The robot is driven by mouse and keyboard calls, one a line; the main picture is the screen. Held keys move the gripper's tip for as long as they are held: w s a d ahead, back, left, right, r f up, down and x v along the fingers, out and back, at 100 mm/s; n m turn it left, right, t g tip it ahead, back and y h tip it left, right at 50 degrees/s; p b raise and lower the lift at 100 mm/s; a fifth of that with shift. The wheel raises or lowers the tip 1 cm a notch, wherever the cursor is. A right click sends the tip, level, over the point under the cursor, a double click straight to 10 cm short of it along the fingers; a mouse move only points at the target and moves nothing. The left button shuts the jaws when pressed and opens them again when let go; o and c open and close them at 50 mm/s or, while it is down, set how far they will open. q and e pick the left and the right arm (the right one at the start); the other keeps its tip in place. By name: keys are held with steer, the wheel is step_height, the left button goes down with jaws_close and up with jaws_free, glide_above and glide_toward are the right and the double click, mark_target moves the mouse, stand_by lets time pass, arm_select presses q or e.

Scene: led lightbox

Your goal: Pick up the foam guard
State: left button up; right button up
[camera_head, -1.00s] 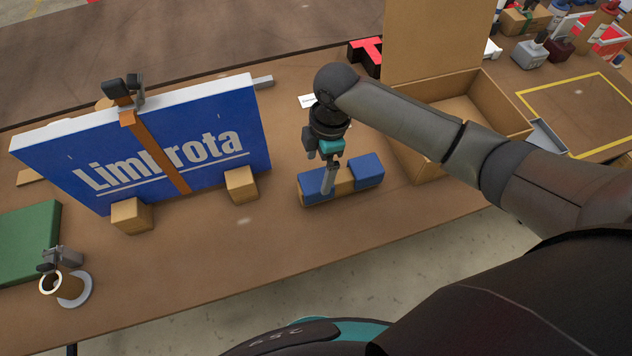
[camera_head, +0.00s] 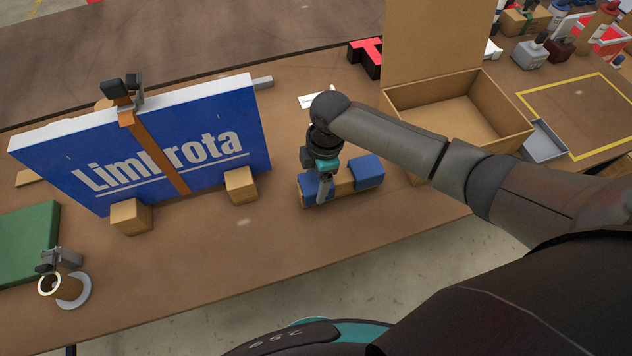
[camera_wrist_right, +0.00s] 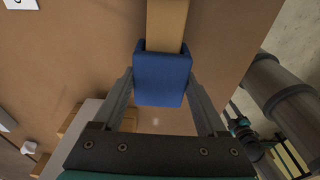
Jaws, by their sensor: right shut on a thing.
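A blue foam guard (camera_head: 308,190) is on the left end of a short wooden block (camera_head: 343,183), which lies on the table. A second blue foam guard (camera_head: 368,171) covers the block's right end. My right gripper (camera_head: 323,193) reaches down over the left guard and partly hides it. In the right wrist view the guard (camera_wrist_right: 162,80) sits between the two fingers of my right gripper (camera_wrist_right: 161,88), which is shut on it. There the guard still wraps the end of the wooden block (camera_wrist_right: 167,25). My left gripper is not in view.
A blue "Limbrota" panel (camera_head: 215,120) stands to the left, with wooden blocks (camera_head: 240,185) at its foot. An open cardboard box (camera_head: 455,115) is close on the right. A roll with a clip (camera_head: 68,287) is at the front left. The table in front is clear.

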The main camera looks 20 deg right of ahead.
mark_target(316, 181)
steer(key=c, duration=0.7)
step_height(316, 181, up, 20)
steer(key=p, duration=0.2)
stand_by(0.3)
steer(key=o, duration=0.8)
steer(key=c, duration=0.9)
steer(key=shift+o, duration=0.2)
steer(key=shift+r, duration=0.1)
